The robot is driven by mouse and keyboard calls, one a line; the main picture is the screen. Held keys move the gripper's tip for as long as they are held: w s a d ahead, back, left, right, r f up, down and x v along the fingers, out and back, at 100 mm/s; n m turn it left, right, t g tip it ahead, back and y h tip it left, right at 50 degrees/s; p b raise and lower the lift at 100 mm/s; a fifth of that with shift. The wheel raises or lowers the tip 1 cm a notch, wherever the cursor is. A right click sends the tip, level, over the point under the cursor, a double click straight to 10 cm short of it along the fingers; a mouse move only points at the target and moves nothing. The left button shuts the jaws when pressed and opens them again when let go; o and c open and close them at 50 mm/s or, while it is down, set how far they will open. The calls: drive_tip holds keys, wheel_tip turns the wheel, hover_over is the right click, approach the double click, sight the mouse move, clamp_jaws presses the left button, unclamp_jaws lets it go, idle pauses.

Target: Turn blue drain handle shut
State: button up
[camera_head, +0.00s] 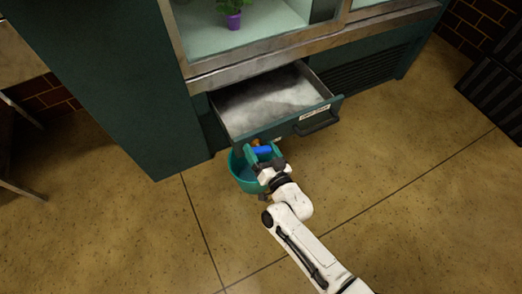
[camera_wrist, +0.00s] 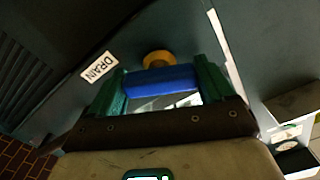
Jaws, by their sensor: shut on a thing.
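The blue drain handle (camera_wrist: 162,81) lies between the two green fingers of my gripper (camera_wrist: 160,86) in the wrist view, and the gripper is shut on it. A brass-coloured fitting (camera_wrist: 158,59) shows just behind the handle. In the head view the blue handle (camera_head: 263,150) shows between the fingers of my gripper (camera_head: 264,155), under the open drawer's front. A teal bucket (camera_head: 242,172) stands on the floor below, partly hidden by my gripper.
The drawer (camera_head: 270,102) is pulled out above the handle, with a pale, frosty-looking interior and a front pull (camera_head: 317,124). A purple pot (camera_head: 233,20) with a plant stands in the case above. The floor to both sides is clear.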

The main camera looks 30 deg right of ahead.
drive_tip(key=m+b, duration=0.2)
drive_tip(key=m, duration=0.4)
drive_tip(key=shift+f, duration=0.15)
drive_tip(key=m+b, duration=0.1)
drive_tip(key=m, duration=0.5)
drive_tip(key=shift+d+m+b, duration=0.1)
drive_tip(key=shift+m+b, duration=0.25)
drive_tip(key=shift+m, duration=0.05)
drive_tip(key=o, duration=0.9)
drive_tip(key=s+p, duration=0.1)
drive_tip(key=s, duration=0.9)
drive_tip(key=shift+s, duration=0.4)
